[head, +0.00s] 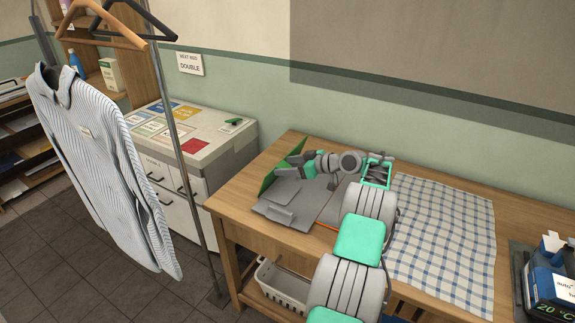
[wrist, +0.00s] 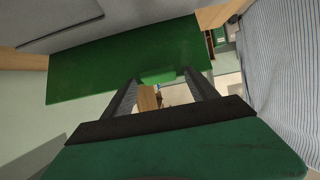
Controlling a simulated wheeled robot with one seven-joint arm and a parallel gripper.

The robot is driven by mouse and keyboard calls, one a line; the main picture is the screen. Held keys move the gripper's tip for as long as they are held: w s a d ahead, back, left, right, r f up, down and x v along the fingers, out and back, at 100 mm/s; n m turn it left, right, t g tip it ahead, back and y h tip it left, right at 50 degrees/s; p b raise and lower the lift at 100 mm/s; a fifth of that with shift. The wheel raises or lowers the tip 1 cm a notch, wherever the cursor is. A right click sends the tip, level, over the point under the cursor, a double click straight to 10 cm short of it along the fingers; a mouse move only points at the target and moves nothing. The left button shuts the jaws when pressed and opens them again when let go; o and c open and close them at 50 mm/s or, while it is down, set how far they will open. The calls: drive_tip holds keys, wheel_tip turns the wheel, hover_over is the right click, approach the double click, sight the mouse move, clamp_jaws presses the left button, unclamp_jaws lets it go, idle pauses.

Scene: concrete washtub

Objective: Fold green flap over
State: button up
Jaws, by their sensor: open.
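The green flap (head: 284,166) stands tilted up along the left edge of a grey folding board (head: 285,193) on the wooden table. In the wrist view the green flap (wrist: 110,62) spans the upper middle as a flat panel, with the grey board (wrist: 70,18) beyond it. My gripper (head: 307,162) is at the flap's right side in the head view, above the board. In the wrist view my gripper (wrist: 161,77) is open, its two dark fingers apart, with the tips at the flap's lower edge. I cannot tell whether they touch it.
A blue checked cloth (head: 445,235) lies right of the board on the table (head: 240,205). A striped shirt (head: 95,165) hangs at the left, near the gripper in the wrist view. A cabinet (head: 215,150) stands behind left. A dark device (head: 550,290) sits at far right.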

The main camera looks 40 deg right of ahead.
drive_tip(key=shift+w+f, duration=0.1)
clamp_jaws()
idle(0.8)
drive_tip(key=shift+a, duration=0.1)
